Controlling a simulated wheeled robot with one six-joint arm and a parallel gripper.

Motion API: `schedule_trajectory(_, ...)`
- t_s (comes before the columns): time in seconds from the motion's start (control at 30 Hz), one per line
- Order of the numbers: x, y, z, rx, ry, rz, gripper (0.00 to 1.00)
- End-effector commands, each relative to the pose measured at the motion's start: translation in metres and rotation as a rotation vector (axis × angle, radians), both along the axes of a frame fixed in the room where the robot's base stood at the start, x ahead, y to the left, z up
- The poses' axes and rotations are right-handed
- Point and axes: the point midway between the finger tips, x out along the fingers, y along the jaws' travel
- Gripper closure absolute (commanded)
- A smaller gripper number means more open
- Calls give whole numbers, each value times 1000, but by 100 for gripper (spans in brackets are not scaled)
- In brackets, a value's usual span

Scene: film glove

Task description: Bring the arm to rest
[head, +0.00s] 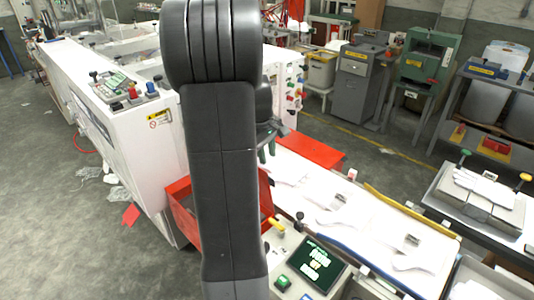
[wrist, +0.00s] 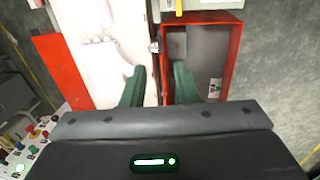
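My arm (head: 225,170) stands upright through the middle of the head view and hides part of the scene. My gripper (head: 267,153) shows only partly behind it, with its green fingers pointing down near the red bin and the white table. In the wrist view my gripper (wrist: 159,69) has its two green fingers apart, with nothing held between them. The fingers hang above the white table (wrist: 105,75) and the red bin (wrist: 235,60).
The red bin (head: 180,210) stands beside the white machine (head: 130,125). The lit table (head: 300,200) carries flat white gloves. A control panel with a screen (head: 317,263) is at the front. Open grey floor (head: 50,200) lies at left.

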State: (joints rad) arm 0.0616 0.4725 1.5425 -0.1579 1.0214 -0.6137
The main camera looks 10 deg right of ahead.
Motion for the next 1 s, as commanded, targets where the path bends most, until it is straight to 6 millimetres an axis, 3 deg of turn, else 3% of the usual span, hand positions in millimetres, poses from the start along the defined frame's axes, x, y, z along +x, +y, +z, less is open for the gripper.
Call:
schedule_trajectory(0.23, 0, 0, -3, 0, 1, 0, 73)
schedule_trajectory(0.37, 1, -2, -15, 0, 4, -1, 73)
schedule_trajectory(1.0, 12, -16, -117, 1, 2, 0, 73)
